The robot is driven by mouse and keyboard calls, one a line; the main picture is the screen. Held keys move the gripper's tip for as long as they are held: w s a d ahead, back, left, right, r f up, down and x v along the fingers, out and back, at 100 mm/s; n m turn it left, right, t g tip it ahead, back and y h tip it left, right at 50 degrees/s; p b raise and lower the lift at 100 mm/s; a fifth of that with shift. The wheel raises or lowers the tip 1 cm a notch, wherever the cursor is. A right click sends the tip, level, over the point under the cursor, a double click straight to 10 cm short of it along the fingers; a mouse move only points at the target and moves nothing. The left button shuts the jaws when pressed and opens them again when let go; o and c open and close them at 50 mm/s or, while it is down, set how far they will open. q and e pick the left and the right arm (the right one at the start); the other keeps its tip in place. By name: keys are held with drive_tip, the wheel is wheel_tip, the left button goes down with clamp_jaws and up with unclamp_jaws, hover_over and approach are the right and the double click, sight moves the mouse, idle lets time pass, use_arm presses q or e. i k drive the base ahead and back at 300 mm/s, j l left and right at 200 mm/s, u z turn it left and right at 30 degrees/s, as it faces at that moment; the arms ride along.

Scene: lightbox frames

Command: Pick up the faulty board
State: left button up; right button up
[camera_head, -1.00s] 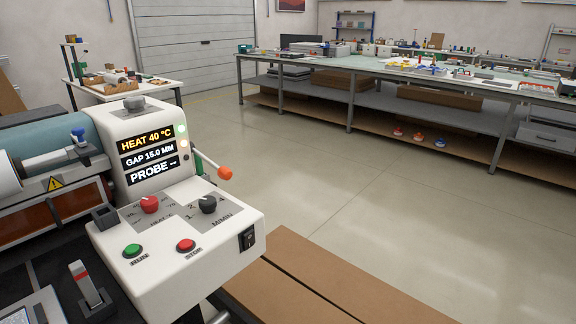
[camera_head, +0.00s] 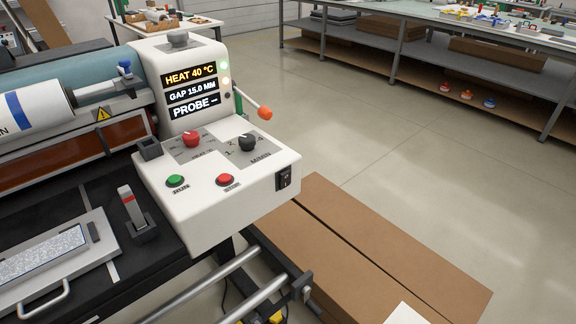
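I cannot make out a faulty board for sure. A grey tray with a handle (camera_head: 88,262) lies at the lower left on the black bed of a machine, with a speckled grey panel (camera_head: 40,252) on it, cut off by the left edge. Two large brown boards (camera_head: 380,250) lie side by side low down at the right of the machine, with a narrow dark gap between them. A white sheet corner (camera_head: 405,314) shows at the bottom edge. Neither of my grippers is in view.
The white control box (camera_head: 215,200) has red and black knobs, green and red buttons and a display reading HEAT 40 °C, GAP 15.0 MM. An orange-tipped lever (camera_head: 264,113) sticks out at its right. Metal rails (camera_head: 225,285) run below. Open floor (camera_head: 430,170) lies between machine and long workbench (camera_head: 450,35).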

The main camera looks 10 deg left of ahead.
sight(16, 270)
drive_tip(key=u, duration=1.9)
